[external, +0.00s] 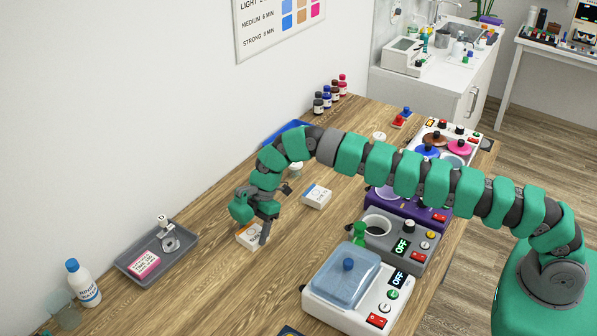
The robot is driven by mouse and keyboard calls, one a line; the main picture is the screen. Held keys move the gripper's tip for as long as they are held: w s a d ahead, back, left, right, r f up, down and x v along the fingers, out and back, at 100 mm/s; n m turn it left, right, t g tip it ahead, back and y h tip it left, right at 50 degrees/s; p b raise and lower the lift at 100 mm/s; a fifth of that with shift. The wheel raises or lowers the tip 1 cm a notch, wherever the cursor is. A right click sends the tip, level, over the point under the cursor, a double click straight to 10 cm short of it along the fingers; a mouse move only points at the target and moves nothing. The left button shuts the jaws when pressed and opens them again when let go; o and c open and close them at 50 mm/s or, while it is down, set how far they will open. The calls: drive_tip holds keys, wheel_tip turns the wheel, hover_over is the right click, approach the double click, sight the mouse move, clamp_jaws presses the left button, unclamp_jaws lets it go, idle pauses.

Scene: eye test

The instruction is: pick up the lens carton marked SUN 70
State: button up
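My gripper (262,228) points down at the left middle of the wooden table in the external view. One dark finger shows in front of a small white carton with an orange patch (247,238); the rest of the gripper is hidden by its own body. I cannot tell if the fingers are apart, shut, or touching that carton. A second white carton with a blue patch (316,197) lies to the right of my gripper, apart from it. The print on both cartons is too small to read, so I cannot tell which is marked SUN 70.
A grey tray (122,264) with a pink-labelled block (145,264) and a metal part lies left. A white bottle (83,285) stands near it. Several devices, including a white one with a blue lid (347,277), line the right edge. Small bottles (327,98) stand behind.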

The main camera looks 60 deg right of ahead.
sight(250, 235)
drive_tip(key=shift+r, duration=0.1)
drive_tip(key=shift+r, duration=1.7)
drive_tip(key=shift+s+b, duration=0.1)
drive_tip(key=shift+b, duration=0.5)
drive_tip(key=shift+s+d+r+b, duration=0.15)
drive_tip(key=shift+s+b, duration=0.15)
drive_tip(key=shift+b, duration=0.5)
drive_tip(key=s+b, duration=0.2)
drive_tip(key=b, duration=0.1)
drive_tip(key=shift+d+f, duration=0.3)
drive_tip(key=shift+d, duration=0.1)
drive_tip(key=shift+s+r, duration=0.25)
drive_tip(key=shift+r, duration=0.15)
drive_tip(key=shift+s+d+r+b, duration=0.25)
drive_tip(key=shift+s+d, duration=0.35)
drive_tip(key=shift+s, duration=1.4)
drive_tip(key=shift+s+d+r+b, duration=0.1)
drive_tip(key=shift+s+d+b, duration=0.35)
drive_tip(key=shift+s, duration=1.5)
drive_tip(key=shift+s+d+r+b, duration=0.15)
drive_tip(key=shift+s+d, duration=0.6)
drive_tip(key=shift+s, duration=1.25)
